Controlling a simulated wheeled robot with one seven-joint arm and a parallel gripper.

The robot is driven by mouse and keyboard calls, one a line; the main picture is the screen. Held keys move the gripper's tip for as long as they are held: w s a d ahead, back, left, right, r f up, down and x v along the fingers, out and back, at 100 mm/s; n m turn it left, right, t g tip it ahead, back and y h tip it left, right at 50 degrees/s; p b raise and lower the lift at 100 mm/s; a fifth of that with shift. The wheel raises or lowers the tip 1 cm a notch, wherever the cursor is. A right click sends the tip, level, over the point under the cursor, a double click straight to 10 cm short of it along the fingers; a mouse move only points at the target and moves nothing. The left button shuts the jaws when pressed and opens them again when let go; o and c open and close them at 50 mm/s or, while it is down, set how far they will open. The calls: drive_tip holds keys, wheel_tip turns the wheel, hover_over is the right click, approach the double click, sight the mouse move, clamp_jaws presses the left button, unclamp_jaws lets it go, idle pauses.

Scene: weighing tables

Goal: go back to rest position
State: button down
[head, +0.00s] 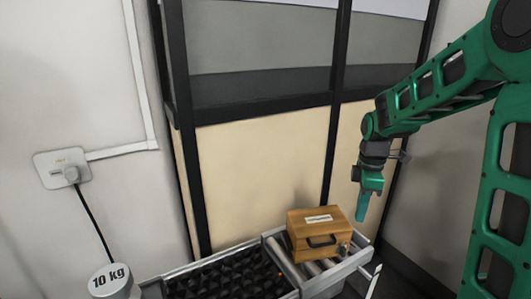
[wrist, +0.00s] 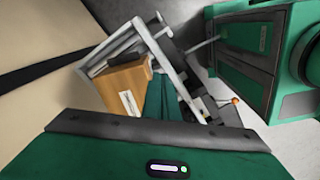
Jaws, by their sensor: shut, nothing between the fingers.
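My gripper (head: 364,207) is green and hangs at the end of my green arm in the head view. Its fingers are shut and point down, beside the right of the wooden box and a little above it. In the wrist view the gripper (wrist: 167,92) shows as green fingers together, with nothing seen between them. The wooden box (head: 305,229) has a pale label, a dark handle and a latch. It sits on the grey rollers of a tray and appears apart from the fingers. The box also shows in the wrist view (wrist: 117,80), partly behind my gripper.
The metal roller tray (head: 327,277) stands at the lower right, joined to a dark studded bed (head: 225,279). A round 10 kg weight (head: 110,280) is at the lower left. A black-framed partition (head: 260,150) stands behind. A wall socket (head: 62,168) has a cable hanging down.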

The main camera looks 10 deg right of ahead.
drive_tip(key=s+d+r+m, duration=0.1)
drive_tip(key=s+d+m, duration=0.1)
drive_tip(key=s+m, duration=0.8)
drive_tip(key=s+d+r+m, duration=0.2)
drive_tip(key=s+m, duration=0.8)
drive_tip(key=s, duration=0.7)
drive_tip(key=shift+s+d+r, duration=0.25)
drive_tip(key=shift+s+r, duration=0.05)
drive_tip(key=shift+s, duration=0.05)
